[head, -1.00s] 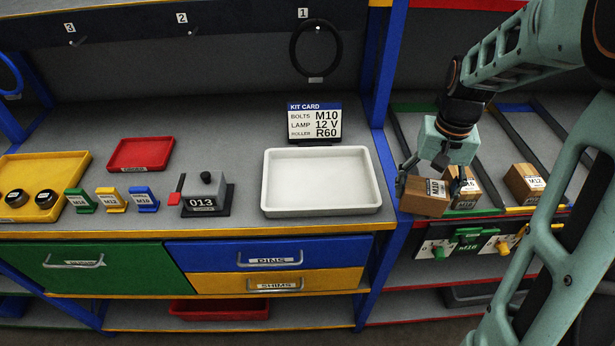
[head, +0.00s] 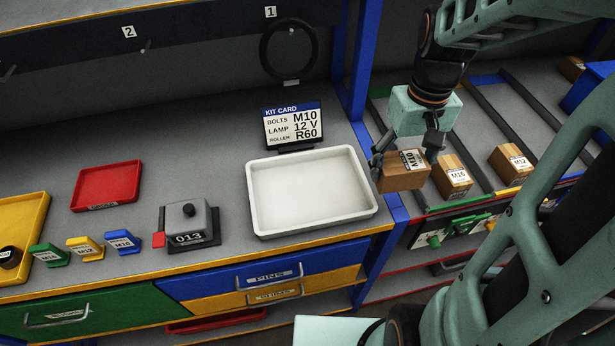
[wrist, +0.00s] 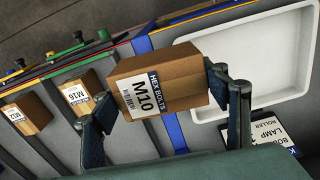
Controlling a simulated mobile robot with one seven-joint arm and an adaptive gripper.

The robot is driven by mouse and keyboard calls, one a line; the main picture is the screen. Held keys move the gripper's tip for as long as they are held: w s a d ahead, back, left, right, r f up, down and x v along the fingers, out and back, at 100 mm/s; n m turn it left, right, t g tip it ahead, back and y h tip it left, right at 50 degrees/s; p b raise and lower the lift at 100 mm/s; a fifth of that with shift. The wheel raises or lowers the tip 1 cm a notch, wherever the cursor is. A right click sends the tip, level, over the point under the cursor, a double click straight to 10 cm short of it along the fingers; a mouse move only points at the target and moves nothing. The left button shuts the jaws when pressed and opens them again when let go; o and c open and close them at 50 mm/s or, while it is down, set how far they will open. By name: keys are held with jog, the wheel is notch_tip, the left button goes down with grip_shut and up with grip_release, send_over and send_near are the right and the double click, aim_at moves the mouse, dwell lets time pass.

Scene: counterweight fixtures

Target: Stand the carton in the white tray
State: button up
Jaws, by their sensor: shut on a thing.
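My gripper (head: 407,155) is shut on a brown carton (head: 403,180) labelled M10, held to the right of the white tray, near the blue post. In the wrist view the carton (wrist: 170,80) sits between my two fingers (wrist: 168,100), its M10 label facing the camera. The white tray (head: 312,231) is empty on the grey bench. It also shows in the wrist view (wrist: 262,101), just beyond the carton. Whether the carton's underside touches anything is hard to tell.
A kit card (head: 292,123) reading M10, 12 V, R60 stands behind the tray. Cartons labelled M16 (head: 451,177) and M12 (head: 511,164) sit in lanes at the right. A blue post (head: 361,70) divides the bays. A grey block marked 013 (head: 188,221) stands left of the tray.

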jog(key=shift+s+r, duration=0.55)
jog(key=shift+s, duration=0.1)
jog(key=shift+s+n, duration=0.25)
jog(key=shift+n, duration=0.05)
jog(key=b, duration=0.3)
send_near(329, 204)
jog(key=s+d+r, duration=0.1)
jog(key=d+r, duration=0.2)
jog(key=d, duration=0.1)
jog(key=a+f+b, duration=0.2)
jog(key=f, duration=0.1)
jog(key=shift+w+a+f+b, duration=0.25)
jog(key=shift+w+a+b, duration=0.05)
jog(key=shift+w+b, duration=0.05)
jog(key=shift+w+a+f, duration=0.15)
jog(key=shift+a+f, duration=0.15)
jog(key=shift+a, duration=0.1)
jog(key=shift+a+f+b, duration=0.3)
jog(key=shift+f+b, duration=0.2)
jog(key=shift+b, duration=0.1)
jog(key=shift+a+f+b, duration=0.1)
jog(key=shift+f+b, duration=1)
jog(key=shift+f, duration=0.35)
